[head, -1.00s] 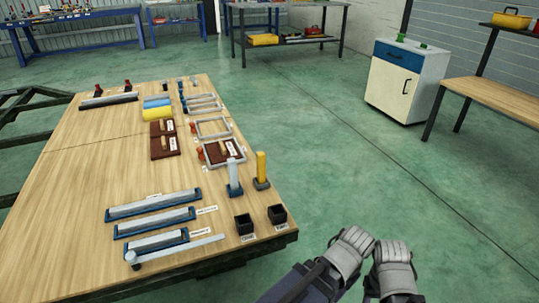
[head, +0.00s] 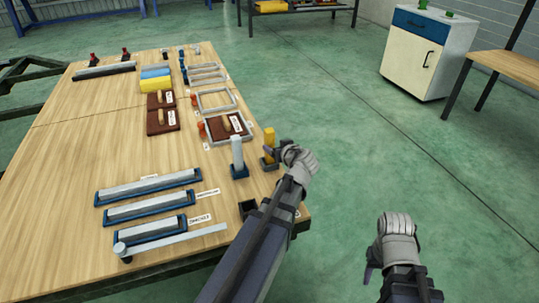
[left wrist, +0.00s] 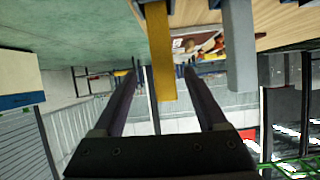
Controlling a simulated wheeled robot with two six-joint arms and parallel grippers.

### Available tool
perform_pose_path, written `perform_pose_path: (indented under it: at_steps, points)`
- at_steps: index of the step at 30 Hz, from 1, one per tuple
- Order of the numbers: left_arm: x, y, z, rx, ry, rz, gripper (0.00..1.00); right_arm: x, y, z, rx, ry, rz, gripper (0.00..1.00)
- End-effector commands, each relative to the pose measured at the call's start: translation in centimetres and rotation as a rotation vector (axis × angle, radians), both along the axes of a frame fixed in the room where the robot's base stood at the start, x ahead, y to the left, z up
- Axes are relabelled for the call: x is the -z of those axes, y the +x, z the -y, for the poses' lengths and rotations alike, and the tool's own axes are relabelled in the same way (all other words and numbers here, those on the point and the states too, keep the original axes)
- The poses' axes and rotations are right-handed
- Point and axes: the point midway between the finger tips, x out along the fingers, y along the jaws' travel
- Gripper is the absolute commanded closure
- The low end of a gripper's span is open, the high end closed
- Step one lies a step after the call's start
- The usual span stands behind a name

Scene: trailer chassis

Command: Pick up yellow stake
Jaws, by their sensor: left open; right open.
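The yellow stake (head: 269,142) stands upright in a dark holder near the right edge of the wooden table (head: 70,190). In the left wrist view the yellow stake (left wrist: 161,55) hangs from the top, between the two open fingers in the picture. My left gripper (head: 279,152) is open and right at the stake; whether it touches it I cannot tell. A grey stake (head: 237,152) stands in a blue holder just left of it, and the grey stake shows in the left wrist view (left wrist: 239,45). My right gripper (head: 370,270) is open and empty, off the table over the floor.
A small black box (head: 248,207) stands on the table beside my left forearm. Blue trays with grey bars (head: 150,186) lie at the front left. A grey frame with a brown block (head: 228,126) lies behind the stakes.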

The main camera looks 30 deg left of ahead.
Motion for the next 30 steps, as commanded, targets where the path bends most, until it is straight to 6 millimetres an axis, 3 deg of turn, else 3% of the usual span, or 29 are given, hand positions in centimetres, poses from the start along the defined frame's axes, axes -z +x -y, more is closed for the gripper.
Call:
perform_pose_path:
  at_steps: [3,8,23,30]
  points:
    - [-0.6,0.7,-1.6,-0.015,0.014,0.065,0.25,0.4,0.0,0.0,0.001,0.000,0.000,0.50]
    - [-0.8,0.9,-1.9,-0.018,0.016,0.080,0.25,0.5,0.0,0.0,0.001,0.000,0.000,0.50]
    - [0.6,2.7,-3.9,-0.018,0.016,0.077,0.25,1.8,0.0,0.0,0.004,0.000,0.000,0.50]
    - [2.3,4.8,-6.1,-0.018,0.015,0.077,0.25,3.5,0.0,0.0,0.007,0.000,0.001,0.50]
